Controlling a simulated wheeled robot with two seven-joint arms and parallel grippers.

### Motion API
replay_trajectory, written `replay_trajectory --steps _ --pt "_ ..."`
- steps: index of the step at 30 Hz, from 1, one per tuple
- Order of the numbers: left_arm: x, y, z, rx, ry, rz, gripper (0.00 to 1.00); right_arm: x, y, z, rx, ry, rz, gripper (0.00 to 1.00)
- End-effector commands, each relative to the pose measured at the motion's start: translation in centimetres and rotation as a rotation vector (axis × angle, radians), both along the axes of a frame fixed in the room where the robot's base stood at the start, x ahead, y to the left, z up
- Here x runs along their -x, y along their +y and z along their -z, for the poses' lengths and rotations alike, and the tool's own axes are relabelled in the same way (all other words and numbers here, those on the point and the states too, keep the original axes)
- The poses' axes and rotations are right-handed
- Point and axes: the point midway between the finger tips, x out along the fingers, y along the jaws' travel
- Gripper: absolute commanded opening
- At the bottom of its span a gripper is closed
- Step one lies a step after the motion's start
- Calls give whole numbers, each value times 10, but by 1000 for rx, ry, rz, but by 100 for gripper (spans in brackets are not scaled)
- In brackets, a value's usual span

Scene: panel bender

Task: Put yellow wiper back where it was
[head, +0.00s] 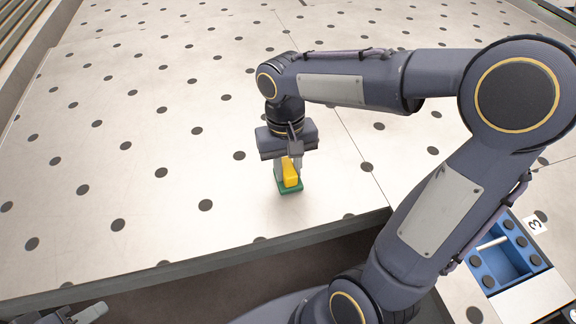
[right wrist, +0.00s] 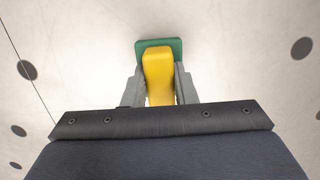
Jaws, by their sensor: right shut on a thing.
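The yellow wiper (head: 290,172) has a yellow body and a green base. It is at the light dotted table surface, near the table's front edge. My right gripper (head: 288,168) comes down from above and is shut on its yellow body. In the right wrist view the yellow body (right wrist: 158,72) sits between the two grey fingers, with the green base (right wrist: 160,45) beyond the fingertips. I cannot tell whether the base touches the surface. Part of my left gripper (head: 82,315) shows at the bottom left; its fingertips are not clear.
The light table (head: 130,130) with dark round dots is wide and clear around the wiper. Its dark front edge (head: 200,262) runs across below. A blue tray (head: 505,262) with dark round pieces stands at the lower right, beside a label "3" (head: 535,224).

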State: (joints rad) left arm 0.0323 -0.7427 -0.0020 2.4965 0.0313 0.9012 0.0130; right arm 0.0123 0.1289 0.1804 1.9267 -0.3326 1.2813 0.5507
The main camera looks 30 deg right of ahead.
Motion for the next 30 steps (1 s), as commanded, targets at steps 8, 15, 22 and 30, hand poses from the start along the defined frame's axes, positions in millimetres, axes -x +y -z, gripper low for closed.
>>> replay_trajectory --steps 8,15,22,30 --pt "0 0 1 0 0 0 36 0 0 2 0 0 1 7" --pt "0 0 2 0 0 0 36 0 0 3 0 0 1 47" --pt "0 0 1 0 0 0 36 0 0 2 1 1 1 47" --pt "0 0 -3 0 0 0 36 -4 -1 -32 0 -5 1 47"
